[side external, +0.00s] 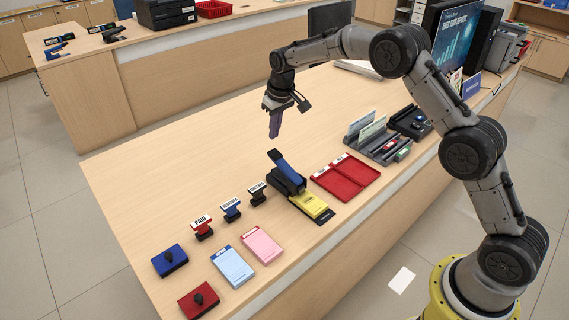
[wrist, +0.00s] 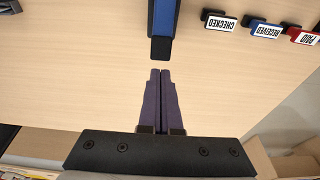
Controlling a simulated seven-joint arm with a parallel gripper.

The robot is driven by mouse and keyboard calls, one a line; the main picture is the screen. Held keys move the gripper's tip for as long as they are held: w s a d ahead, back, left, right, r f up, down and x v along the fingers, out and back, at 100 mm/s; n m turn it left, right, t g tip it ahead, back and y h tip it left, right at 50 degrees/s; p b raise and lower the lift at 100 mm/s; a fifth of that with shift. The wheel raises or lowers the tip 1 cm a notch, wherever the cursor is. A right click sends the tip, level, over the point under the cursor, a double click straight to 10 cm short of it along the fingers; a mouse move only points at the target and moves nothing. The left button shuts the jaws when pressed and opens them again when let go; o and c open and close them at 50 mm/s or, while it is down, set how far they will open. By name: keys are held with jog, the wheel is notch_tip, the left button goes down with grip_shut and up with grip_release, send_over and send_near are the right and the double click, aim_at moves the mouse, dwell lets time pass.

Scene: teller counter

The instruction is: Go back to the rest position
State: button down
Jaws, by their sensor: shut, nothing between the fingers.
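My gripper (side external: 275,124) is shut and empty. It hangs above the bare middle of the wooden counter (side external: 200,150), fingers pointing down. In the wrist view its two purple fingers (wrist: 160,76) lie together with nothing between them. The tip of a blue-and-black lever (wrist: 161,30) shows just beyond the fingertips in that view. The same lever (side external: 284,166) belongs to a black stapler-like device in the side view and stands raised, apart from my gripper.
Stamps marked PAID (side external: 202,226), RECEIVED (side external: 231,209) and CHECKED (side external: 257,193) stand along the counter. Pink (side external: 261,245) and blue (side external: 233,266) pads, ink pads (side external: 170,260), a red tray (side external: 345,178) and a grey organizer (side external: 376,142) line the near side.

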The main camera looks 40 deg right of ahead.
jog(key=s+r+t, duration=0.2)
jog(key=s+r, duration=0.2)
jog(key=r, duration=0.6)
jog(key=s+r+t, duration=0.1)
jog(key=s+r, duration=0.2)
jog(key=r, duration=0.6)
jog(key=s+r+t, duration=0.1)
jog(key=s+r, duration=0.5)
jog(key=s, duration=0.4)
jog(key=s+a+f, duration=0.1)
jog(key=s+f, duration=0.2)
jog(key=s, duration=1.8)
jog(key=s+f, duration=0.6)
jog(key=f, duration=0.1)
jog(key=shift+g, duration=0.3)
jog(key=c, duration=1.6)
grip_release()
